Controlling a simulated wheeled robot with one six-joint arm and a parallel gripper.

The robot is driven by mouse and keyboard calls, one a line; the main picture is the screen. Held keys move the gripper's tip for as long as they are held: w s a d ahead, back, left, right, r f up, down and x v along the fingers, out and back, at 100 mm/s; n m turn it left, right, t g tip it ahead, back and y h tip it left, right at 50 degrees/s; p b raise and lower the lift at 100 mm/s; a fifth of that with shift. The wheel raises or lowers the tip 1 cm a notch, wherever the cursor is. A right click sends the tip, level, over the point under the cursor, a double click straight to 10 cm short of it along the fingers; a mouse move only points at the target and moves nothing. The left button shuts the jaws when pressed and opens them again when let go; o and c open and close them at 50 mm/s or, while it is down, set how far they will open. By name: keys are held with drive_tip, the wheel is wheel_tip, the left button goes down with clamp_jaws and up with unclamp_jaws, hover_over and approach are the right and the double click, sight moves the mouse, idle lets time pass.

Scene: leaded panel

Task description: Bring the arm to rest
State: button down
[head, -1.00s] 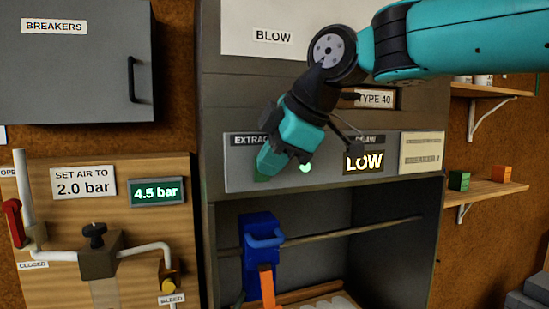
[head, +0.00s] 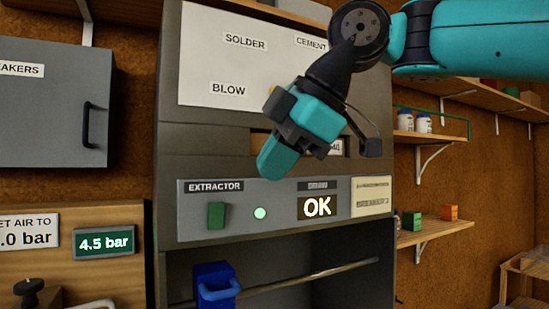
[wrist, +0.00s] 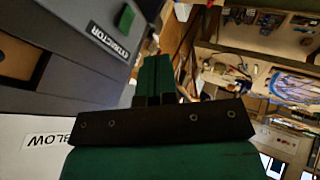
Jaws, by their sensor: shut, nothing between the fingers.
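My teal arm reaches in from the upper right in the head view. My gripper (head: 268,168) hangs in front of the grey cabinet (head: 215,148), above its extractor panel, pointing down and left. In the wrist view my gripper (wrist: 152,62) has its two fingers together with nothing between them. The green extractor switch (head: 216,215) is below and left of the fingertips, and they are apart in the picture. A green lamp (head: 260,213) is lit beside it. The display (head: 317,207) reads OK.
A grey breaker box (head: 50,110) is on the left wall. A gauge (head: 104,242) below it reads 4.5 bar. Shelves with jars (head: 423,122) and small blocks (head: 450,212) are at the right. A blue clamp-like part (head: 213,285) is on the rod in the cabinet opening.

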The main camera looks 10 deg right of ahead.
drive_tip(key=shift+f, duration=0.1)
idle(0.3)
drive_tip(key=s+d+f+m+g+b, duration=0.1)
drive_tip(key=s+f+m, duration=0.3)
drive_tip(key=f, duration=0.7)
drive_tip(key=s+d+f+m+g+h+b, duration=0.1)
drive_tip(key=s+f, duration=0.5)
drive_tip(key=f, duration=0.6)
drive_tip(key=s+d+f+m+g+b, duration=0.2)
drive_tip(key=s+d+f+m+b, duration=0.2)
drive_tip(key=f+m, duration=0.4)
wheel_tip(320, 180, down, 3)
drive_tip(key=shift+s+d+f+h, duration=0.2)
drive_tip(key=shift+s+d+h, duration=0.25)
drive_tip(key=shift+s, duration=0.35)
